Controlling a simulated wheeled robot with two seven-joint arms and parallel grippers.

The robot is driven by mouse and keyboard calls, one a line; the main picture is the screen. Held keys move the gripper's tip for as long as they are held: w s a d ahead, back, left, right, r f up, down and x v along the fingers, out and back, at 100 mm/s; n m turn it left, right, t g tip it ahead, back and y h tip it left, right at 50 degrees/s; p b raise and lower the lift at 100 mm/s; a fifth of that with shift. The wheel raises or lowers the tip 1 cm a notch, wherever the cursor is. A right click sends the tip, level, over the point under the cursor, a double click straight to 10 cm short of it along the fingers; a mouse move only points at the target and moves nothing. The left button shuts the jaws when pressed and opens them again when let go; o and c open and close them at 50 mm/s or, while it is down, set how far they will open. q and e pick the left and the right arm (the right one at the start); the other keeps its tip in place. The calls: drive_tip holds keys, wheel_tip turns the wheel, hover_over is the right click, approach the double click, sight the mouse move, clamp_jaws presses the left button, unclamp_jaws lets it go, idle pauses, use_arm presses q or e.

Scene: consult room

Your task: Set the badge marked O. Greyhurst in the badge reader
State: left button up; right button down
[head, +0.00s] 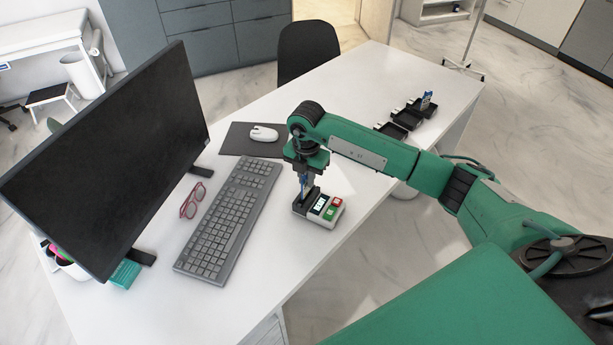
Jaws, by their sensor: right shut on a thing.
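The badge reader (323,208) sits on the white desk to the right of the keyboard. It is a small unit with a dark slotted part at its left, a small display, and green and red parts at its right. My right gripper (303,186) points down directly over the dark part, shut on a thin blue and white badge (302,183). The badge is upright and mostly hidden by the fingers. Its name cannot be read, and I cannot tell whether its lower edge is in the slot. My left gripper is out of view.
A monitor (115,160), keyboard (229,222), red glasses (193,200) and a mouse (264,133) on a dark mat lie to the left. The desk front is clear.

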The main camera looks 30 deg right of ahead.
sight(306, 186)
drive_tip(key=shift+f+b, duration=1.25)
drive_tip(key=shift+f, duration=0.85)
idle(1.1)
drive_tip(key=c, duration=1.1)
unclamp_jaws()
drive_tip(key=shift+r, duration=0.15)
drive_tip(key=shift+r+p, duration=2.4)
drive_tip(key=shift+r, duration=1.05)
drive_tip(key=shift+f, duration=0.1)
